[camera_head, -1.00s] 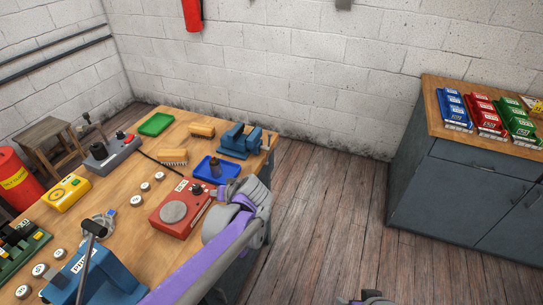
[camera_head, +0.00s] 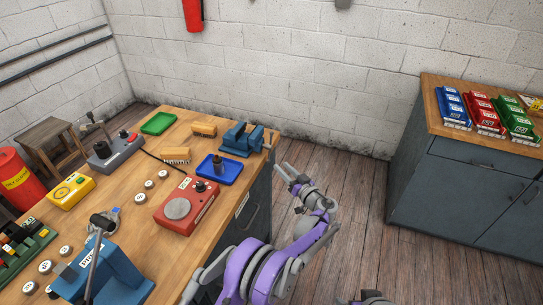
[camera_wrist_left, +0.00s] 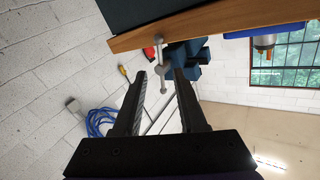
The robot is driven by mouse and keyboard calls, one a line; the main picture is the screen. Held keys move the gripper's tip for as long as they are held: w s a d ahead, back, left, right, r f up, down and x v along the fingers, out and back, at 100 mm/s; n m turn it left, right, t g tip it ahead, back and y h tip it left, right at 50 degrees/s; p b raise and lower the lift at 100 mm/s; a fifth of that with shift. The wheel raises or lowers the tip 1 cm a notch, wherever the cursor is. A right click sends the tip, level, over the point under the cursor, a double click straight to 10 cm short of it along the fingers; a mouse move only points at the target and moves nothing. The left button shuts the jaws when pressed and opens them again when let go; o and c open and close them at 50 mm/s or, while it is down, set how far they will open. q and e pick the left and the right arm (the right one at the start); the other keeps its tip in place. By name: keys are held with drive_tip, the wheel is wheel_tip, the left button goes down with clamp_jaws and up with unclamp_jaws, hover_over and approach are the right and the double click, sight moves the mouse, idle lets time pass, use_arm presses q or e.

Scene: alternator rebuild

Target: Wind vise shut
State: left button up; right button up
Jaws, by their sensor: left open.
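The blue vise (camera_head: 241,139) sits at the far right corner of the wooden bench. It also shows in the left wrist view (camera_wrist_left: 195,52), partly behind the bench edge, with its grey bar handle (camera_wrist_left: 161,62) standing clear in front. My left gripper (camera_head: 284,170) is off the bench's right side, a little in front of the vise and apart from it. In the left wrist view its two black fingers (camera_wrist_left: 160,76) are spread and empty, with the handle just beyond the fingertips. I cannot tell the jaw gap of the vise. My right gripper is not visible.
The floor (camera_head: 350,200) between bench and grey cabinet (camera_head: 440,185) is free.

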sight(269, 147)
use_arm(q)
drive_tip(key=p+x, duration=0.1)
drive_tip(key=x, duration=0.7)
drive_tip(key=shift+w+a, duration=0.15)
drive_tip(key=shift+w, duration=0.05)
clamp_jaws()
